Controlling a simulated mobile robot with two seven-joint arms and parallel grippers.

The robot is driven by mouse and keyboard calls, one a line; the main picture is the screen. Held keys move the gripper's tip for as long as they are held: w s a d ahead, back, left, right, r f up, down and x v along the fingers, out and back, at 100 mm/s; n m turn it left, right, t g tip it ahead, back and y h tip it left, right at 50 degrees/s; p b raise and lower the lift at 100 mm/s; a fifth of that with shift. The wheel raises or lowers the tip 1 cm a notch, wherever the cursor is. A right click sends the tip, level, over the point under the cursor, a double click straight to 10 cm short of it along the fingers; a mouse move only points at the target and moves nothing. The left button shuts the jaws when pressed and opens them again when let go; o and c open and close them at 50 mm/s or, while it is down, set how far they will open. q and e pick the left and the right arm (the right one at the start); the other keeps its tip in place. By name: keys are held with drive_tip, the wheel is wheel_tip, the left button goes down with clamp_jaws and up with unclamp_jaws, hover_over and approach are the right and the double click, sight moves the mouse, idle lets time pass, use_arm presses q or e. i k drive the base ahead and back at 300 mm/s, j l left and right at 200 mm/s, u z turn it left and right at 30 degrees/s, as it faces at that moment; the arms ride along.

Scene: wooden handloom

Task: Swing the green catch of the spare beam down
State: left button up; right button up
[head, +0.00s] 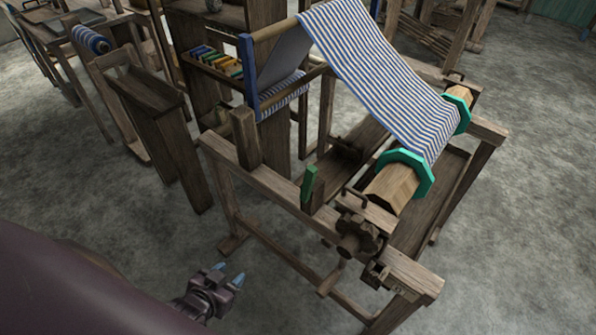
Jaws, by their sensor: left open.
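The green catch (308,184) stands roughly upright, slightly tilted, on the near rail of the wooden frame. Right of it lies a thick wooden beam (391,187) with teal end discs (410,163) and blue-and-white striped cloth (375,75) running onto it. I cannot tell whether this is the spare beam. My left gripper (227,274) has two blue fingertips apart, open and empty. In the picture it is below and left of the catch, clear of it, in front of the frame's lower parts. My right gripper is not in view.
A wooden post (245,138) rises from the rail left of the catch. A dark toothed wheel (358,234) and blocks sit right of it. A narrow wooden bench (150,95) stands at left. The grey floor (130,220) between is free.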

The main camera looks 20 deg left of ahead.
sight(311, 171)
drive_tip(key=j+z, duration=0.25)
drive_tip(key=j, duration=0.55)
drive_tip(key=j+z, duration=0.25)
drive_tip(key=j, duration=0.6)
